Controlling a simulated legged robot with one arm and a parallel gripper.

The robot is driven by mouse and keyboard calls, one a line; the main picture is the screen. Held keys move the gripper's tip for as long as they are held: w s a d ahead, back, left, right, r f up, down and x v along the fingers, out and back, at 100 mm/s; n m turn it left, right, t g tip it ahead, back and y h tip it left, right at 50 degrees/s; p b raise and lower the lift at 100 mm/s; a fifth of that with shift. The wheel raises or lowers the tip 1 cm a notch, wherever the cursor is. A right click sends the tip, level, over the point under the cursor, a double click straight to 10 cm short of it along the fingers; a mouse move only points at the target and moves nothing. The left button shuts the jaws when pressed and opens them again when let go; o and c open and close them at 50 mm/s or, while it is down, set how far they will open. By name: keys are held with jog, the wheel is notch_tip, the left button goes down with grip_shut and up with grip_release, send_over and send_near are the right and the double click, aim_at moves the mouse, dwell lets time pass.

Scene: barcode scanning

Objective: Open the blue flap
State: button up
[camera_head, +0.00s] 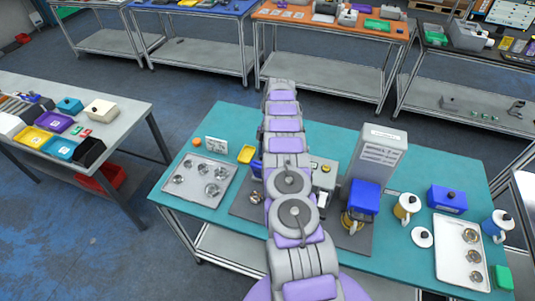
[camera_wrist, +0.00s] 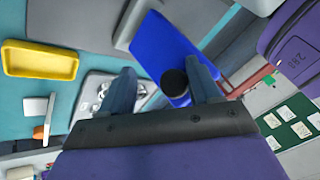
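In the wrist view, a flat blue panel, which looks like the blue flap (camera_wrist: 163,46), lies tilted beyond my gripper. A round black knob (camera_wrist: 174,82) shows between the fingertips. My gripper (camera_wrist: 164,84) is open, with one finger on each side of the knob; I cannot tell whether either finger touches it. In the head view, my arm covers the middle of the table and hides my gripper. A blue part (camera_head: 363,197) sits low on the front of a tall grey machine (camera_head: 381,152); I cannot tell whether it is the same panel.
A yellow tray (camera_wrist: 40,58) and a metal tray with cups (camera_head: 213,163) lie on the teal table (camera_head: 233,118). Right of the machine stand a yellow mug (camera_head: 406,207), a blue box (camera_head: 447,199) and another cup tray (camera_head: 451,252).

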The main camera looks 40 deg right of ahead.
jog(key=shift+s+a+f, duration=0.1)
jog(key=shift+a+f, duration=0.2)
jog(key=r, duration=0.2)
jog(key=r+p, duration=0.1)
jog(key=r, duration=0.1)
jog(key=shift+s+a+r, duration=0.1)
jog(key=shift+s+a, duration=0.3)
jog(key=shift+s, duration=1.2)
jog(key=s+a, duration=0.1)
jog(key=s, duration=0.1)
jog(key=s+a, duration=0.1)
jog(key=shift+s+a+r+b, duration=0.15)
jog(key=shift+a+r+b, duration=0.15)
jog(key=shift+b, duration=0.1)
jog(key=s+a+b, duration=0.1)
jog(key=s+a, duration=0.2)
jog(key=s, duration=0.4)
jog(key=shift+a+r, duration=0.35)
jog(key=shift+s+d, duration=0.1)
